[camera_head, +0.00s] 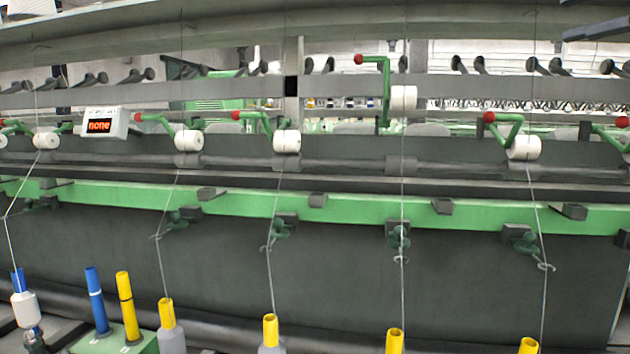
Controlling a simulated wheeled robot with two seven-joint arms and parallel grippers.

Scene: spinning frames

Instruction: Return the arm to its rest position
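Neither of my grippers can be made out in the head view. No arm that I can surely call mine shows either. A green spinning frame (330,209) spans the whole view. It carries several white rollers, such as one on the left (188,140), one in the middle (287,141) and one at the right (524,148). Green handles with red knobs stand beside them. One handle (385,85) is raised, and its white roller (403,98) sits higher than the others.
Yellow-topped bobbins (270,331) stand along the bottom, with threads running up. A blue tube (96,300) and a yellow tube (128,306) stand on a green box at lower left. A display (105,122) reads "none". A dark bar (597,30) juts in at top right.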

